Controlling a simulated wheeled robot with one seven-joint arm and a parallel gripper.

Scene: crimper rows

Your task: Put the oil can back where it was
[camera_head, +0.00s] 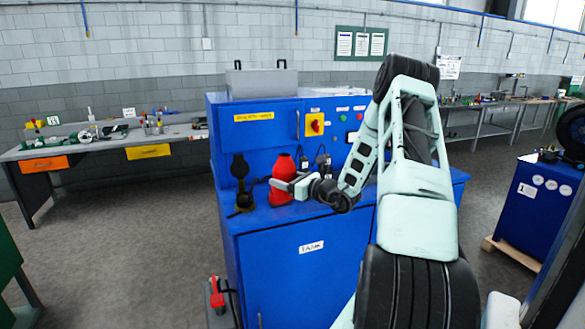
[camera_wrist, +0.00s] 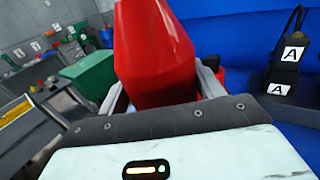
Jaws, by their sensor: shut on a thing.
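The red oil can (camera_head: 282,170) is upright at the front of the blue crimper cabinet's ledge. My gripper (camera_head: 284,186) reaches in from the right and is shut on the can's body. In the wrist view the oil can (camera_wrist: 155,50) fills the space between the two fingers of my gripper (camera_wrist: 162,88). The can's base is close to the ledge (camera_head: 300,211), but I cannot tell whether it touches. Its lower part is partly hidden by my gripper.
A black tool (camera_head: 240,170) stands on the ledge left of the can. Black items (camera_head: 322,160) stand to its right; the wrist view shows black blocks (camera_wrist: 284,76) labelled A. A control panel with a red switch (camera_head: 315,124) is behind. A grey box (camera_head: 262,82) sits on top.

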